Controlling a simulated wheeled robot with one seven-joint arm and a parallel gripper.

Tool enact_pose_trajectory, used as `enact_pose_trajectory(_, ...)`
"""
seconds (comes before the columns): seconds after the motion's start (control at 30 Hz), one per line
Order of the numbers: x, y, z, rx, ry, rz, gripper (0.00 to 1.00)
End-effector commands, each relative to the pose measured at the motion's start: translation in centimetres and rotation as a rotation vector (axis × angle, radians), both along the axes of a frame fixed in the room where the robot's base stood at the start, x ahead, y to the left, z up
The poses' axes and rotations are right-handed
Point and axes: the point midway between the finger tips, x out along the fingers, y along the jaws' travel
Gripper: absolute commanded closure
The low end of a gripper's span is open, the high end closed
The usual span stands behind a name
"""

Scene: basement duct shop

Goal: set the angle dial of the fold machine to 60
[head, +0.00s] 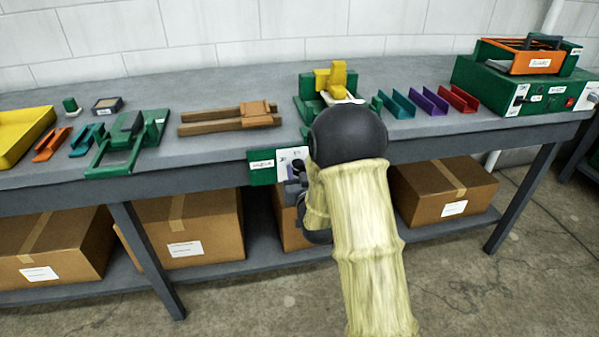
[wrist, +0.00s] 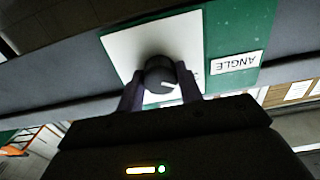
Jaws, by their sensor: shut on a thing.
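The fold machine (head: 312,92) is green with yellow parts and stands on the bench in the head view. Its green front panel (head: 262,174) hangs at the bench's front edge, partly hidden by my arm. In the wrist view the angle dial (wrist: 158,72) is a dark round knob with a white pointer mark on a white plate (wrist: 128,48). An ANGLE label (wrist: 237,63) sits beside the plate, upside down in this view. My gripper (wrist: 160,82) is shut on the dial, one finger on each side. The scale numbers are mostly hidden or too small to read.
The grey bench (head: 215,88) carries brown wooden bars (head: 225,120), a green jig (head: 128,145), coloured channels (head: 428,102) and a green machine with an orange guard (head: 520,60). Cardboard boxes (head: 440,190) stand on the shelf below. The floor at right is clear.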

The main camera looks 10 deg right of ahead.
Motion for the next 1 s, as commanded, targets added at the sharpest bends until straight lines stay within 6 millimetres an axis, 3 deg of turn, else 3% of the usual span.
enact_pose_trajectory(0.37, 0.01, -0.09, -0.19, 0.149, -0.002, -0.001, 0.87)
enact_pose_trajectory(1.0, 0.0, -0.1, -0.2, 0.72, -0.002, -0.001, 0.87)
